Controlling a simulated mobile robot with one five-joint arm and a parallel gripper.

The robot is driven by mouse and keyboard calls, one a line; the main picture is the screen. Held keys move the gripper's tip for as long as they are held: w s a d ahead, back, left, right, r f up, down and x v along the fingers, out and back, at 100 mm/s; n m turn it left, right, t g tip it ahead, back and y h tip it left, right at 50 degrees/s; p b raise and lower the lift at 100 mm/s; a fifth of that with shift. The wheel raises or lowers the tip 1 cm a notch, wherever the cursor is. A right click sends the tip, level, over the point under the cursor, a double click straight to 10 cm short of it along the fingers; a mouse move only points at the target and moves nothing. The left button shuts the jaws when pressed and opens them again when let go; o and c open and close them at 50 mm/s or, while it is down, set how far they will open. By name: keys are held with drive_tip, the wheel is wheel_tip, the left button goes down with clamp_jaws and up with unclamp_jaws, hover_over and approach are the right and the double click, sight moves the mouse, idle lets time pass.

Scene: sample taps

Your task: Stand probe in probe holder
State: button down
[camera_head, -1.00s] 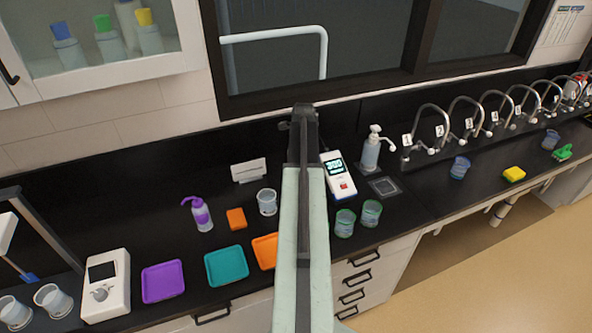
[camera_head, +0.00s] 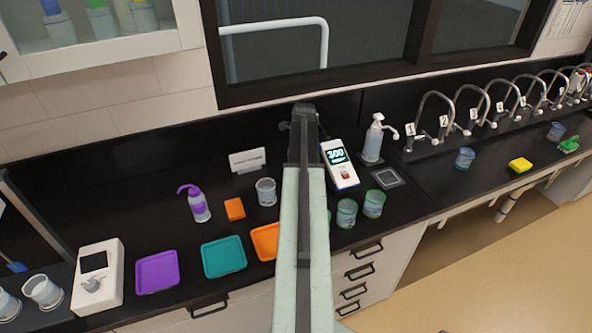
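A white handheld meter (camera_head: 339,165) with a lit display lies on the black bench, just right of my arm. A separate probe and its holder cannot be made out. A flat dark square with a pale border (camera_head: 387,177) lies right of the meter. My arm reaches forward up the middle of the view and covers part of the bench. My gripper's fingers do not show; its state and anything in it are hidden.
Green-rimmed beakers (camera_head: 374,204) stand near the front edge; another is partly behind my arm. A clear beaker (camera_head: 266,191), purple-capped bottle (camera_head: 200,207), orange block (camera_head: 235,209), trays (camera_head: 223,257) and white device (camera_head: 98,278) are left. A pump bottle (camera_head: 374,140) and taps (camera_head: 436,115) are right.

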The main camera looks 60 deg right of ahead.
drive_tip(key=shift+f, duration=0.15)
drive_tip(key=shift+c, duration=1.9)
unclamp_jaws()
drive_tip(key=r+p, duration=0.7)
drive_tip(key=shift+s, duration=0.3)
